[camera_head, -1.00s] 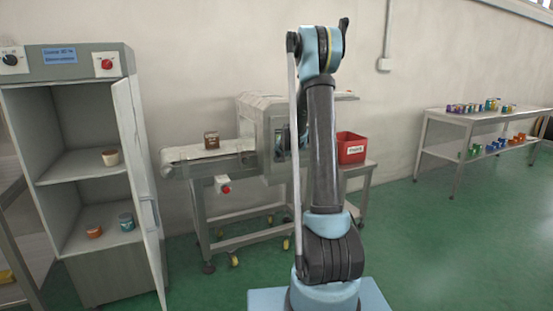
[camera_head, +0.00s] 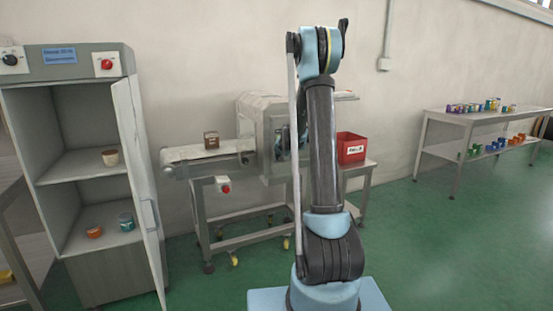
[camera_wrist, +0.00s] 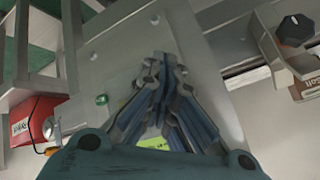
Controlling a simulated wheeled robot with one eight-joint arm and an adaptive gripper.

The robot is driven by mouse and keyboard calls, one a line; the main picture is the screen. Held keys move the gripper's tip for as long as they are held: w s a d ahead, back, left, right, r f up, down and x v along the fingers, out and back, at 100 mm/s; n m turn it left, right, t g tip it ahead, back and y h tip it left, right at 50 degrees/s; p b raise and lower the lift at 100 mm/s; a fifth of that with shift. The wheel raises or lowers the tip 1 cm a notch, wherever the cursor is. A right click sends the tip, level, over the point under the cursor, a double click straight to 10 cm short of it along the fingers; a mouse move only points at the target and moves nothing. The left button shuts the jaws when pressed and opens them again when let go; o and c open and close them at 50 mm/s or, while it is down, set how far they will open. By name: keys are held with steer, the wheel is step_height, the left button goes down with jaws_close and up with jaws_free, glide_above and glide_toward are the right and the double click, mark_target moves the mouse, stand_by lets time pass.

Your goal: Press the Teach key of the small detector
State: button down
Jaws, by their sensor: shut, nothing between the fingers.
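The small detector (camera_head: 272,112) is a grey metal housing over a belt conveyor (camera_head: 205,153), partly hidden behind my arm in the head view. In the wrist view, its grey metal face (camera_wrist: 215,35) fills much of the picture. My gripper (camera_wrist: 158,62) is shut and empty over this metal face; whether it touches cannot be told. A yellow-green display patch (camera_wrist: 153,144) shows partly behind the fingers. A green round button (camera_wrist: 101,99) sits left of the fingers. No key labelled Teach can be made out; the fingers cover part of the panel.
A brown box (camera_head: 211,140) stands on the belt. A red bin (camera_head: 351,148) is right of the detector and also shows in the wrist view (camera_wrist: 42,122). A black knob (camera_wrist: 294,30) is at upper right.

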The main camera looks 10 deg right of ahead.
steer(key=shift+s+d, duration=0.15)
steer(key=shift+s, duration=0.5)
steer(key=s, duration=0.1)
steer(key=s+d, duration=0.1)
steer(key=s, duration=0.2)
steer(key=shift+s+d, duration=0.3)
steer(key=shift+s, duration=0.1)
stand_by(0.5)
steer(key=s+a+r+n+g, duration=0.1)
steer(key=s+r+g, duration=0.15)
steer(key=s, duration=1.15)
steer(key=s+r+n+g, duration=0.15)
steer(key=s+r, duration=0.25)
steer(key=s, duration=0.9)
steer(key=s+f+n+g+h, duration=0.1)
steer(key=s+f, duration=0.2)
steer(key=s, duration=1)
steer(key=s+d+f+n+g, duration=0.1)
steer(key=s+f, duration=0.3)
steer(key=s, duration=1)
steer(key=shift+f+n+h, duration=0.25)
steer(key=shift+n+h, duration=0.1)
steer(key=shift+h, duration=0.05)
